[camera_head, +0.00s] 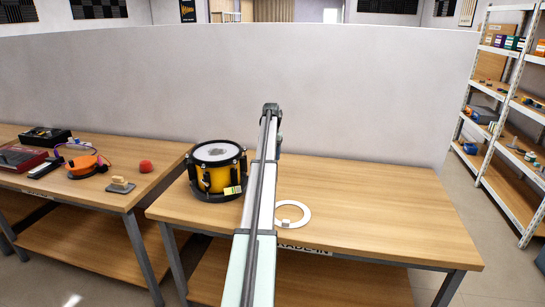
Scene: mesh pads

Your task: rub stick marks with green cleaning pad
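A yellow drum (214,179) with dark fittings stands upright at the left end of the middle table. Its pale drumhead (217,152) faces up and has greyish smudged areas; single stick marks are too small to make out. A small flat piece with yellow, white and green parts (232,190) shows at the drum's lower right front; whether it is the green cleaning pad I cannot tell. My arm reaches forward from the bottom edge, passing just right of the drum in the picture. No gripper fingers can be made out.
A white ring (306,213) with a small pale block (287,222) lies right of my arm. The right half of the table (390,210) is clear. A grey partition (380,90) stands behind. The left table holds a red ball (145,166), orange headphones (84,166) and other items.

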